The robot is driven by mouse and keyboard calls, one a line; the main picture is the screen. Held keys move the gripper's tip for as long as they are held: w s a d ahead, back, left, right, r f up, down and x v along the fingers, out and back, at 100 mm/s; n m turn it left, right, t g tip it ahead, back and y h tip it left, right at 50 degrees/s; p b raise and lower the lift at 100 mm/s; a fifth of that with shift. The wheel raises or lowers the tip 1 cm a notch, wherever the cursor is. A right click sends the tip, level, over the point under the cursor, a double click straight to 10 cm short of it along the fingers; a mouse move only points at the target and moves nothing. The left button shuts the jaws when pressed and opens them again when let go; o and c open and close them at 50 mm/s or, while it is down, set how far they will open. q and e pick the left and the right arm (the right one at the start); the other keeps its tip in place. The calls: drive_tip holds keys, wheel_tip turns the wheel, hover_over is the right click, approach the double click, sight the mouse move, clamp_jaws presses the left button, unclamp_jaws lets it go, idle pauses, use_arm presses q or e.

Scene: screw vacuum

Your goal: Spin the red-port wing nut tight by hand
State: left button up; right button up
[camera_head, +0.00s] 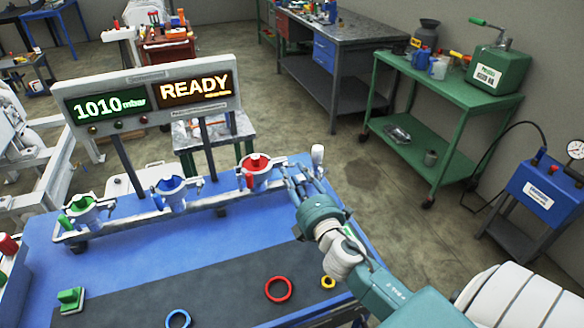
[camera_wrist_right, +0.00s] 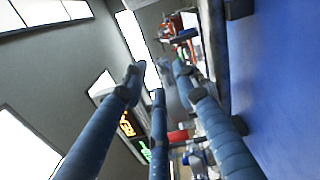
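The red port (camera_head: 257,163) is a white-rimmed fitting with a red inside at the right of the manifold on the blue bench. A small red piece (camera_head: 249,180) stands at its front left; I cannot tell whether it is the wing nut. My right gripper (camera_head: 300,178) is just right of the red port, its fingers spread and apart from it. In the right wrist view its three blue fingers (camera_wrist_right: 158,90) are spread with nothing between them. A red part (camera_wrist_right: 178,136) shows beyond them. My left gripper is out of view.
Blue (camera_head: 171,185) and green (camera_head: 80,203) ports stand farther left on the manifold. A white-topped knob (camera_head: 317,154) is just beyond my right fingers. The display (camera_head: 150,95) reads 1010 mbar, READY.

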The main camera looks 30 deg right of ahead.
sight(286, 167)
drive_tip(key=x, duration=0.2)
drive_tip(key=shift+w, duration=0.35)
drive_tip(key=c, duration=0.6)
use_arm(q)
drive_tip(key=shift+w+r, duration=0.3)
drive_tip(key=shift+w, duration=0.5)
use_arm(e)
clamp_jaws()
